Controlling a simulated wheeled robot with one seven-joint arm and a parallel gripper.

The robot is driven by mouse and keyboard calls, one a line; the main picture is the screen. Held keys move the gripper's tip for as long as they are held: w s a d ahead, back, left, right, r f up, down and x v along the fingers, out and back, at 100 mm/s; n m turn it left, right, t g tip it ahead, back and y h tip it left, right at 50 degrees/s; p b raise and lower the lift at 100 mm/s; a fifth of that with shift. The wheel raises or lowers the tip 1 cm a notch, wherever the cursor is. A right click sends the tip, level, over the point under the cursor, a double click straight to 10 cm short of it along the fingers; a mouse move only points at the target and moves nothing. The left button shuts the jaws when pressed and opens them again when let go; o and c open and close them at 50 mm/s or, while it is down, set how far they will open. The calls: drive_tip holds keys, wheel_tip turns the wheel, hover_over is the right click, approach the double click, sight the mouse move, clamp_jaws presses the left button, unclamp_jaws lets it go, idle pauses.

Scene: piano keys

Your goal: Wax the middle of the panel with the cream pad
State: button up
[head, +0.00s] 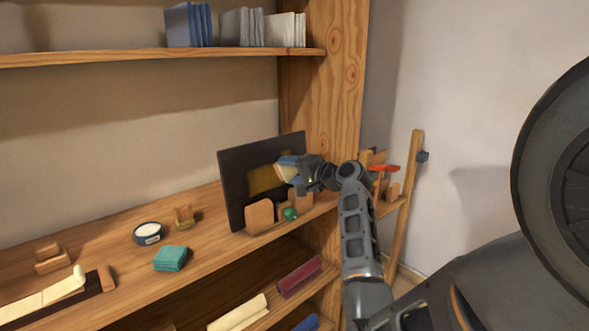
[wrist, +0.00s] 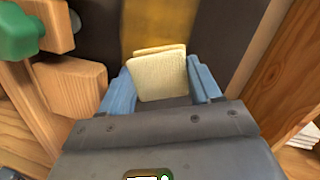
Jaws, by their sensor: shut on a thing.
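A dark panel (head: 236,170) stands upright on the wooden bench near the right post, with a shiny golden-brown patch (head: 263,180) in its middle. My gripper (head: 289,169) is in front of the panel, at the right part of the patch. In the wrist view its blue fingers (wrist: 162,82) are shut on the cream pad (wrist: 158,78), a pale square block. The patch (wrist: 152,28) lies just beyond the pad. I cannot tell whether the pad touches the panel. My gripper and wrist hide the panel's right part in the head view.
Wooden blocks (head: 260,216) and a green knob (head: 290,213) stand at the panel's foot. A teal block (head: 171,258), a white tin (head: 147,233) and a small wooden holder (head: 184,217) sit left on the bench. A shelf (head: 150,56) runs above.

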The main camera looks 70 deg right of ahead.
sight(243, 176)
drive_tip(key=shift+w+a+p, duration=0.95)
drive_tip(key=shift+w+a, duration=0.15)
drive_tip(key=shift+a, duration=0.75)
drive_tip(key=shift+w+a+p, duration=0.9)
drive_tip(key=shift+w+a, duration=0.25)
drive_tip(key=shift+a, duration=0.7)
drive_tip(key=shift+w+a+p, duration=0.95)
drive_tip(key=shift+w+a, duration=0.15)
drive_tip(key=shift+a, duration=0.75)
drive_tip(key=shift+w+d+r+p, duration=0.1)
drive_tip(key=shift+w+r+p, duration=0.1)
drive_tip(key=shift+r+p, duration=0.65)
drive_tip(key=shift+s+d+b, duration=0.45)
drive_tip(key=shift+s+d, duration=0.1)
drive_tip(key=shift+d, duration=0.25)
drive_tip(key=shift+s+d+b, duration=0.6)
drive_tip(key=shift+s+d, duration=0.75)
drive_tip(key=shift+d, duration=0.75)
drive_tip(key=shift+s+d+b, duration=0.65)
drive_tip(key=shift+s+d, duration=0.65)
drive_tip(key=shift+d, duration=0.85)
drive_tip(key=shift+s+d+b, duration=0.6)
drive_tip(key=shift+s+d, duration=0.75)
drive_tip(key=shift+d, duration=0.75)
drive_tip(key=shift+a+p+v, duration=0.25)
drive_tip(key=shift+p+v, duration=1.05)
drive_tip(key=shift+v, duration=1.65)
drive_tip(key=shift+f, duration=0.15)
